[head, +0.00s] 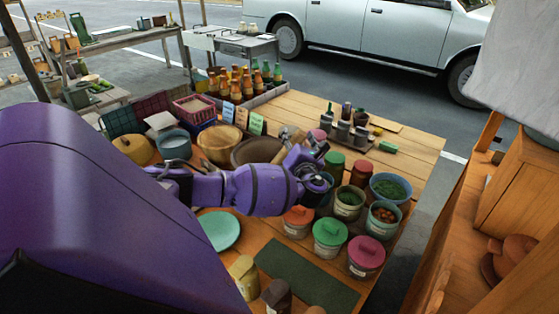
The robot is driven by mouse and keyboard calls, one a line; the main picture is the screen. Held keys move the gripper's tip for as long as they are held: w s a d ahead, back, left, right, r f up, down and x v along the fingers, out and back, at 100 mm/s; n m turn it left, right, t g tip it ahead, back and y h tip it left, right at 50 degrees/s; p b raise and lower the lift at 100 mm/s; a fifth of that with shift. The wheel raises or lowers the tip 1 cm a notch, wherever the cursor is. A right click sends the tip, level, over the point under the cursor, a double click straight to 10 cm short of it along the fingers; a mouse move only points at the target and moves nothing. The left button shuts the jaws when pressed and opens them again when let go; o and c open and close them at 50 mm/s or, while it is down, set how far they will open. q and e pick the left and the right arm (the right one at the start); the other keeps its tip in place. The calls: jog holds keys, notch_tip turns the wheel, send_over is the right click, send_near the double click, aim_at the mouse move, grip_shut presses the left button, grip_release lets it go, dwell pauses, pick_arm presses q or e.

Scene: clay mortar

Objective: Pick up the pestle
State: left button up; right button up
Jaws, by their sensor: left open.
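The brown clay mortar (256,152) stands on the wooden table, partly hidden by my purple left arm. A tan, rod-like piece, which looks like the pestle (289,135), leans up at the mortar's right side; its lower part is hidden. My left gripper (303,152) is open, just right of and close to the pestle. I cannot tell whether they touch. My right gripper is not in view.
A tan bowl (219,145) and a blue-grey pot (174,144) stand left of the mortar. Lidded jars, such as the green-lidded one (329,235), crowd the right. Sauce bottles (237,88) stand behind. A dark green mat (306,277) lies clear in front.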

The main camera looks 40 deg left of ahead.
pick_arm(q)
grip_shut()
jog(key=shift+r, duration=0.1)
notch_tip(320, 180, up, 10)
jog(key=shift+p, duration=0.4)
jog(key=c, duration=0.9)
grip_release()
jog(key=shift+w, duration=0.1)
grip_shut()
